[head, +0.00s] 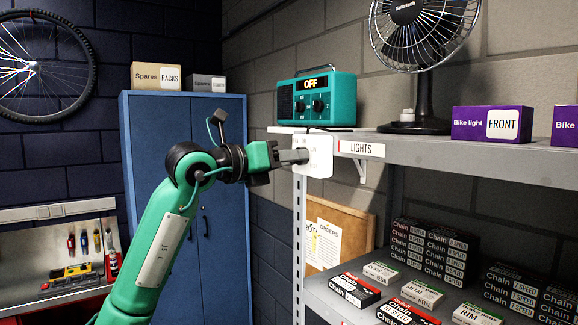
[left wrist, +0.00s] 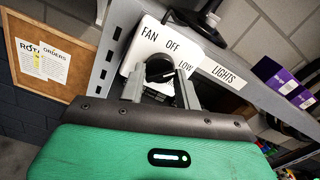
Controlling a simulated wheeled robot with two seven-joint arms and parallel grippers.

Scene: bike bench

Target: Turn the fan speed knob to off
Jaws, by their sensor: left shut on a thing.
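The white fan control box (head: 322,166) hangs at the left end of the shelf edge in the head view. In the left wrist view the box (left wrist: 139,55) reads FAN, OFF and LOW. The dark round fan speed knob (left wrist: 158,66) sits on its face, partly hidden by my fingers; its pointer cannot be made out. My left gripper (head: 297,156) is at the box, its two fingers (left wrist: 158,82) shut on the knob from either side. The desk fan (head: 425,32) stands on the shelf above. My right gripper is not in view.
The metal shelf (head: 445,152) carries a LIGHTS label (head: 362,148), a teal radio (head: 325,100) and purple bike light boxes (head: 490,124). Chain boxes (head: 432,250) sit on the lower shelf. A blue cabinet (head: 160,140) and a corkboard (head: 350,222) stand behind my left arm.

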